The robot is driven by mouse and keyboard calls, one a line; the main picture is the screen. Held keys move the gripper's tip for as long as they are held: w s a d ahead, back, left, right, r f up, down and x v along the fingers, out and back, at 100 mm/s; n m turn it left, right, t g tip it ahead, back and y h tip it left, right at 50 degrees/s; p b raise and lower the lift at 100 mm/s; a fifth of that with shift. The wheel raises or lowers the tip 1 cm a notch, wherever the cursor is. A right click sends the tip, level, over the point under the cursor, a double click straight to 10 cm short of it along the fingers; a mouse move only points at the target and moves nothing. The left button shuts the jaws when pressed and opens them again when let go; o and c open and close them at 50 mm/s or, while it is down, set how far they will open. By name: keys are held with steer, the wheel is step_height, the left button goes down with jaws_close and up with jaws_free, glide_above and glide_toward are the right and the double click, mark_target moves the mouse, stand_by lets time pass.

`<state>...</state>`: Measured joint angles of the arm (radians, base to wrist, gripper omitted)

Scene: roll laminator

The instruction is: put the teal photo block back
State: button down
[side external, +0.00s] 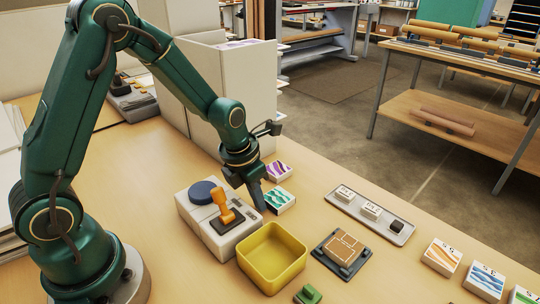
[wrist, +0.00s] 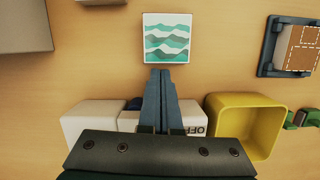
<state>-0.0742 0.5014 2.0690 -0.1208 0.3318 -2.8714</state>
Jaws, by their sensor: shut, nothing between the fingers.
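The teal photo block (side external: 279,201) is a white block with teal waves on top, lying on the table between the purple-patterned block and the white machine. In the wrist view the block (wrist: 167,38) lies flat just beyond my fingertips, its top face fully visible. My gripper (side external: 262,207) points down beside the block, on its left in the side view. In the wrist view my gripper's fingers (wrist: 160,75) are together with nothing between them. I cannot tell whether the fingertips touch the block.
A purple-patterned block (side external: 279,171) lies behind. The white machine (side external: 213,238) with an orange lever (side external: 222,205) and a yellow bin (side external: 272,279) are close by. A dark fixture (side external: 320,253) holds a brown block (side external: 345,246). A grey tray (side external: 390,234) and several photo blocks (side external: 443,257) lie right.

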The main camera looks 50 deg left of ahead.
mark_target(285, 191)
steer(key=shift+f, duration=0.15)
steer(key=shift+w+d, duration=0.2)
steer(key=shift+w, duration=1.65)
steer(key=shift+w+d, duration=0.15)
steer(key=shift+w, duration=1.7)
steer(key=s+r+m+t, duration=0.1)
steer(key=s+r, duration=0.2)
steer(key=r, duration=0.6)
steer(key=s+r+m+t, duration=0.1)
steer(key=s+r, duration=0.1)
steer(key=r, duration=0.6)
steer(key=s+f+m, duration=0.1)
steer(key=s+m, duration=0.8)
steer(key=m, duration=0.7)
steer(key=s+m, duration=0.8)
steer(key=m, duration=0.9)
steer(key=shift+s+d+f+t, duration=0.4)
